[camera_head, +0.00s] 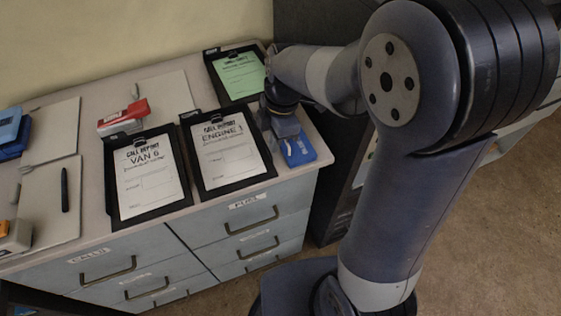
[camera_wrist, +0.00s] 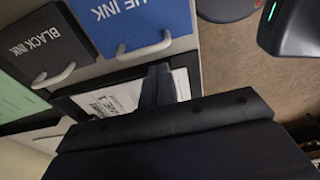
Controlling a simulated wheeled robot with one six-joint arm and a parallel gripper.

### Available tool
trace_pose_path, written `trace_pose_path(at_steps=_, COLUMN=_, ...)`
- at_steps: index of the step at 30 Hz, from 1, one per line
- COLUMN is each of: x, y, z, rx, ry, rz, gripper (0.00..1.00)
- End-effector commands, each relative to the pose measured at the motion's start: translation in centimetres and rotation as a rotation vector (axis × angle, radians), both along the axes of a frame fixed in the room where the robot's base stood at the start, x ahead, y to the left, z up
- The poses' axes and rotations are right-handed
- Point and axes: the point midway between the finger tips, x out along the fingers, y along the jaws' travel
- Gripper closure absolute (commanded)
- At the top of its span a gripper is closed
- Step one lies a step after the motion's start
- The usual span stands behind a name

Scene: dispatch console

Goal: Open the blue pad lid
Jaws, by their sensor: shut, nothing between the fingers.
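The blue pad (camera_head: 299,152) sits at the right front corner of the counter. Its lid (camera_wrist: 165,22) lies flat and shut, lettered "…UE INK", with the first letters cut off by the frame in the wrist view. A pale bar handle (camera_wrist: 144,48) runs along the lid's near edge. My gripper (camera_head: 284,127) is shut and empty, over the counter right beside the blue pad and covering part of it in the head view. In the wrist view, my gripper's fingertips (camera_wrist: 159,72) show just below the handle; I cannot tell whether they touch it.
A black ink pad (camera_wrist: 40,45) with its own handle sits left of the blue one. The Engine 1 clipboard (camera_head: 227,154) lies left of my gripper, the Van 6 clipboard (camera_head: 150,180) beyond it. A green-sheet clipboard (camera_head: 238,75) lies behind.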

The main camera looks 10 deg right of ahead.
Motion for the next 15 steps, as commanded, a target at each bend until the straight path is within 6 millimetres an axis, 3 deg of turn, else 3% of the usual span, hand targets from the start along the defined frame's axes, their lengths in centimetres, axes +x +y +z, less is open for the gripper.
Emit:
trace_pose_path(at_steps=6, x=0.38, y=-1.41, z=0.33, rx=0.000, ry=0.001, rz=-0.001, gripper=1.00)
trace_pose_path(at_steps=15, x=0.42, y=-1.50, z=0.30, rx=0.000, ry=0.001, rz=0.001, gripper=1.00)
